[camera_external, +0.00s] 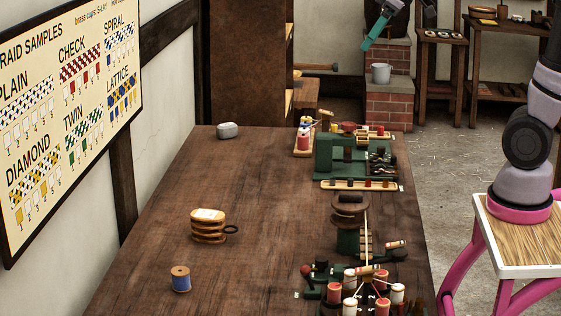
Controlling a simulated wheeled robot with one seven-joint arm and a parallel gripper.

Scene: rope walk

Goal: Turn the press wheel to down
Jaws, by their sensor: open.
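A dark brown round wheel-like part (350,205) sits on top of a green stand (348,240) near the bench's right edge. It may be the press wheel, but its marking and turn position are too small to tell. A larger green machine (340,155) with small dark parts stands farther back.
A bucket (381,73) stands on bricks behind.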

